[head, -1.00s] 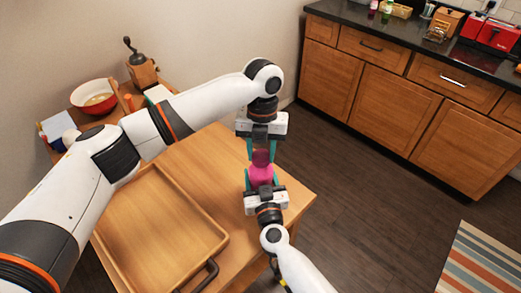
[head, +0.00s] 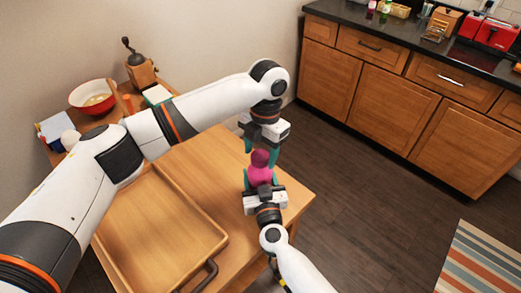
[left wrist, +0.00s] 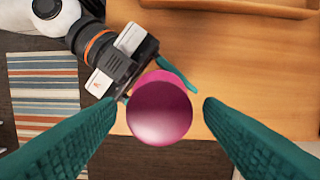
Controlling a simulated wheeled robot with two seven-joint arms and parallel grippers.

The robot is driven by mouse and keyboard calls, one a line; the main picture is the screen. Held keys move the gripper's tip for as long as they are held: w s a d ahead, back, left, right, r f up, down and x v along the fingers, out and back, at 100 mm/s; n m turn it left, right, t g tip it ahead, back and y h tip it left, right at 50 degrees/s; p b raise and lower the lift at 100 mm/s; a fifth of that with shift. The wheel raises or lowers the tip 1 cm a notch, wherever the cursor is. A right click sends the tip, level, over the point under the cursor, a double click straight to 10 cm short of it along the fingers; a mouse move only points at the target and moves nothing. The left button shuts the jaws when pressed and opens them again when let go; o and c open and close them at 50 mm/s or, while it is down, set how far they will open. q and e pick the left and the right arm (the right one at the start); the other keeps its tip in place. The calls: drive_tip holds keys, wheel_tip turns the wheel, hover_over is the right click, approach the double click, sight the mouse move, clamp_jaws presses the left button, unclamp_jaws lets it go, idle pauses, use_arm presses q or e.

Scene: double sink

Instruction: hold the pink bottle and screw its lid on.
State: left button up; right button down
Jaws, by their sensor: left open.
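The pink bottle (head: 259,175) stands upright above the table's right edge, held by my right gripper (head: 262,184) from the near side. Its darker pink lid (head: 260,157) sits on top of it; I cannot tell how tightly it is seated. My left gripper (head: 261,150) points down from above and is open, with its teal fingers either side of the lid. In the left wrist view the round lid (left wrist: 160,112) lies between the spread fingers, with a gap on each side, and hides most of the bottle (left wrist: 180,82).
A wooden tray (head: 160,270) with a dark handle lies on the table. A red bowl (head: 93,96) and a coffee grinder (head: 140,66) stand at the back left. A counter with drawers (head: 405,95) and a striped rug (head: 485,265) are off to the right.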

use_arm(q)
drive_tip(key=shift+r, duration=2.3)
drive_tip(key=shift+c, duration=0.4)
